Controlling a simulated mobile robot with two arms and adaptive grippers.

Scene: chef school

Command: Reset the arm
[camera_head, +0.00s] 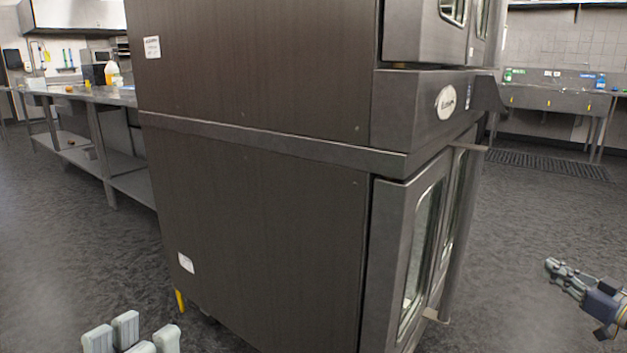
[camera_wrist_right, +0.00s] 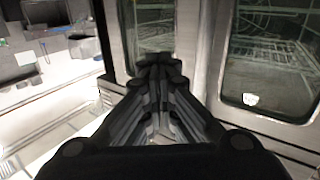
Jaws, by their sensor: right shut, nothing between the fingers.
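My right gripper (camera_head: 551,266) is at the right edge of the head view, over the floor and to the right of the oven, apart from it. In the right wrist view its dark fingers (camera_wrist_right: 158,66) are together, with nothing held between them. Beyond them are glass-windowed oven doors. Light grey finger-like parts, which look like my left gripper (camera_head: 132,336), show at the bottom left of the head view, cut off by the frame. I cannot tell whether they are open or shut.
A large double oven (camera_head: 265,220) fills the middle; its door handle (camera_head: 462,235) sticks out to the right. A steel worktable (camera_head: 95,96) stands behind on the left. A sink counter (camera_head: 555,103) and floor grate (camera_head: 550,165) are far right. The floor at right is clear.

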